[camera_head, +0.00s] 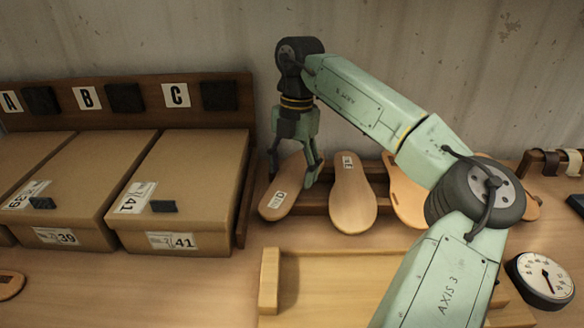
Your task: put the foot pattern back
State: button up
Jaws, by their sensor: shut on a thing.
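A flat tan foot pattern (281,207) with a small white label is at the left end of a dark wooden rack (312,209). It leans tilted, with its top toward the right. My gripper (294,172) reaches down from above and is shut on the upper part of this pattern, its fingers on either side. Whether the pattern's lower end touches the rack or the table I cannot tell. A second foot pattern (351,205) with a label stands more upright in the rack just to the right.
A third sole-shaped piece (405,192) stands further right, partly behind my arm. Boxes marked 39 (72,205) and 41 (180,190) stand left, beside a wooden divider. A wooden tray (330,262) lies in front. A dial gauge (542,280) sits at right.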

aim_at(294, 175)
jog(key=shift+f, duration=0.3)
jog(key=o, duration=1.2)
jog(key=shift+c, duration=0.2)
jog(key=shift+w+r+p, duration=0.1)
jog(key=shift+r+p, duration=0.3)
jog(key=shift+r, duration=0.2)
jog(key=shift+w+d+r+b, duration=0.1)
jog(key=shift+r+b, duration=0.25)
jog(key=shift+b, duration=0.15)
jog(key=r, duration=0.4)
jog(key=r+b, duration=0.1)
jog(key=r, duration=0.1)
jog(key=shift+w+d+r, duration=0.15)
jog(key=shift+w+r, duration=0.05)
jog(key=shift+w, duration=0.05)
